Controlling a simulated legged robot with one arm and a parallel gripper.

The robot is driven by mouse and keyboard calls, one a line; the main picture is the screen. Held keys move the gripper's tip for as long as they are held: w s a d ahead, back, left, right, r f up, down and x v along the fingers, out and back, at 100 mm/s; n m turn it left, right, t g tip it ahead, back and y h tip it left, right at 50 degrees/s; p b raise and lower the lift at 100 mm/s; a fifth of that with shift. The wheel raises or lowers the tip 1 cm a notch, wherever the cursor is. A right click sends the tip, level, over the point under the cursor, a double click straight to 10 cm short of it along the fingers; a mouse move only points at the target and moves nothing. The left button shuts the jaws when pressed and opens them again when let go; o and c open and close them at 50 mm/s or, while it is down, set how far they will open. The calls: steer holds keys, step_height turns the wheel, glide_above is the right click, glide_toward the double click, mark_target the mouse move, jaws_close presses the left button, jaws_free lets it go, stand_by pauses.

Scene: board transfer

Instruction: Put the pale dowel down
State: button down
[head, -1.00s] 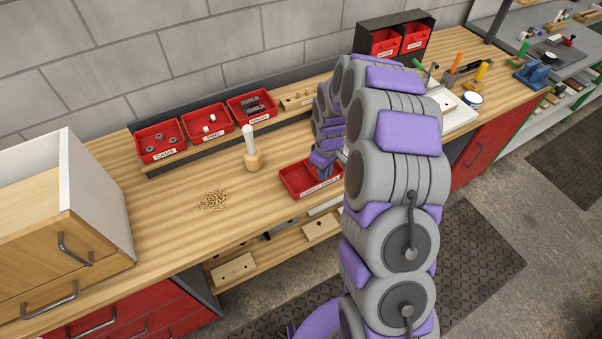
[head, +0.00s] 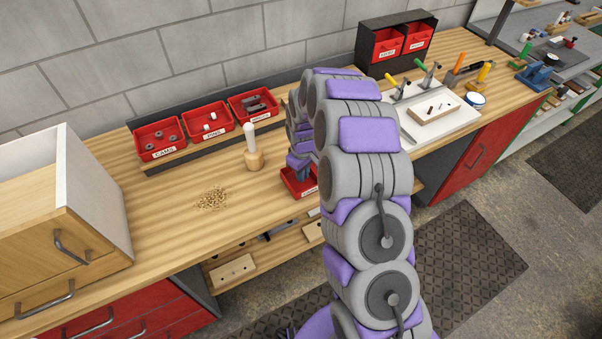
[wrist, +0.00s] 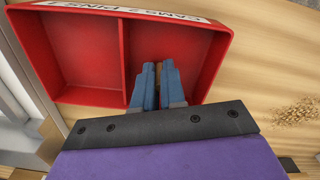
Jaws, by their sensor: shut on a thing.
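My gripper (wrist: 158,88) has blue fingers closed together on a small brown-tan sliver, which I take to be the dowel (wrist: 158,67); most of it is hidden between the fingers. The fingers are over the right-hand compartment of a red two-part tray (wrist: 67,50) with a white label. I cannot tell whether the dowel touches the tray floor. In the head view the tray (head: 292,184) sits near the bench's front edge, partly hidden by my gripper (head: 300,174). What I see of the compartments looks empty.
Red bins of cams (head: 158,141), pins (head: 207,125) and dark parts (head: 254,105) stand along the back. A mallet (head: 253,158) stands upright left of the tray. Wood shavings (head: 211,198) lie farther left. A drilled board (head: 434,108) lies on a white fixture at right.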

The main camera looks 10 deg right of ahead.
steer(key=shift+d+f, duration=0.1)
steer(key=shift+d, duration=0.85)
steer(key=c, duration=1.5)
jaws_free()
steer(key=shift+d, duration=0.2)
steer(key=shift+a, duration=1.05)
steer(key=shift+a+r, duration=0.15)
steer(key=shift+r, duration=0.05)
step_height(320, 180, up, 12)
steer(key=p, duration=0.2)
steer(key=s+d+r+m, duration=0.1)
steer(key=s+d+r, duration=0.1)
steer(key=s+r, duration=0.55)
steer(key=shift+s+d+r+m+g+b, duration=0.3)
steer(key=shift+s+r+m, duration=0.75)
steer(key=shift+s, duration=4.5)
steer(key=shift+s+d+r+m+g+b, duration=0.25)
steer(key=shift+s+r+m, duration=0.85)
steer(key=shift+s, duration=4.5)
steer(key=shift+s+d+r+m+g+b, duration=0.15)
steer(key=shift+s+d+r+m+g, duration=0.6)
steer(key=shift+s, duration=4.8)
